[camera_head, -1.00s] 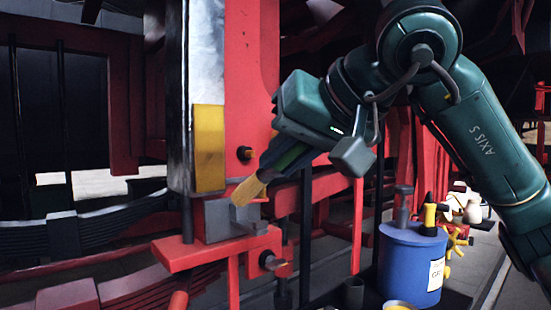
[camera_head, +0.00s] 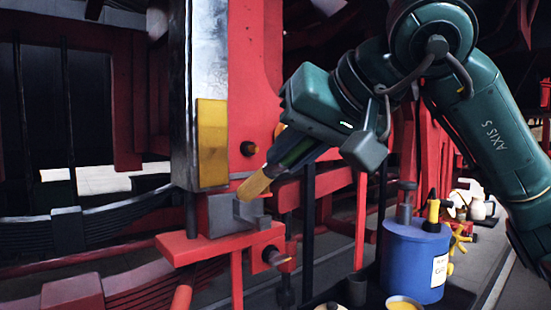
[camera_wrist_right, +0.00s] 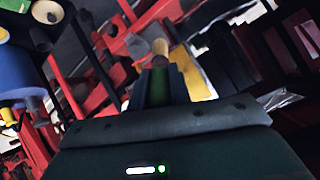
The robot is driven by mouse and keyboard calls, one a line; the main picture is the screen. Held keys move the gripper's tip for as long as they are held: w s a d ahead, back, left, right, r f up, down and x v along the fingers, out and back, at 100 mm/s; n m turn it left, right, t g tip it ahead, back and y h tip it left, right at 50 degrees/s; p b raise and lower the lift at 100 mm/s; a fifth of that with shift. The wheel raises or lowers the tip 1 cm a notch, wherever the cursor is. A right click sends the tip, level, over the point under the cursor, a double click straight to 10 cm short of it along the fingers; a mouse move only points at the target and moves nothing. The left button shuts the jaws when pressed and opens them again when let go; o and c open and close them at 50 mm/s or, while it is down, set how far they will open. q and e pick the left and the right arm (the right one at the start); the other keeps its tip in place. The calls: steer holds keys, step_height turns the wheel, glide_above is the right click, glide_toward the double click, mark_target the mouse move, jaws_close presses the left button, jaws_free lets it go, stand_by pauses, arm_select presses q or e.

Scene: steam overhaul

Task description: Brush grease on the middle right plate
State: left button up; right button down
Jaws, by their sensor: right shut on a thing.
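My right gripper (camera_head: 285,158) is shut on a brush with a green handle; its tan bristles (camera_head: 256,184) point down and left. The bristle tip is just above or at a grey block (camera_head: 220,214) on a red bracket; I cannot tell whether it touches. A yellow plate (camera_head: 212,143) sits on the steel-faced upright (camera_head: 207,50), left of the brush. In the right wrist view, the gripper (camera_wrist_right: 157,86) holds the brush (camera_wrist_right: 160,50), and the yellow plate (camera_wrist_right: 194,76) lies beyond it. Which surface is the middle right plate is not clear. My left gripper is not in view.
A blue grease bucket (camera_head: 412,262) stands at lower right, with a yellow-topped dish (camera_head: 403,303) in front. A yellow-handled tool (camera_head: 433,207) is beside its lid. Dark leaf springs (camera_head: 85,232) and red frame parts (camera_head: 255,80) crowd the work area.

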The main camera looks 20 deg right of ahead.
steer(key=shift+w+a+r+p, duration=0.1)
steer(key=shift+w+r+p, duration=0.05)
steer(key=shift+w+p, duration=0.2)
steer(key=w, duration=0.1)
steer(key=w+a+p, duration=0.1)
steer(key=w, duration=0.1)
steer(key=w+p, duration=0.1)
steer(key=shift+w+a, duration=0.35)
steer(key=shift+a, duration=0.05)
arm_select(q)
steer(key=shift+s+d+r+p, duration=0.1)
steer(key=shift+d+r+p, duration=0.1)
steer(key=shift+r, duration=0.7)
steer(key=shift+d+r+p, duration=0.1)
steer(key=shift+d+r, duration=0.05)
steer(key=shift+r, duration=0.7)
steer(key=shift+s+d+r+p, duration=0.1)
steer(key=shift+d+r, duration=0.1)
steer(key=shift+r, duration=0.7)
arm_select(e)
steer(key=shift+w+a, duration=0.2)
steer(key=shift+w, duration=0.3)
steer(key=shift+w+a, duration=0.15)
steer(key=shift+w, duration=0.3)
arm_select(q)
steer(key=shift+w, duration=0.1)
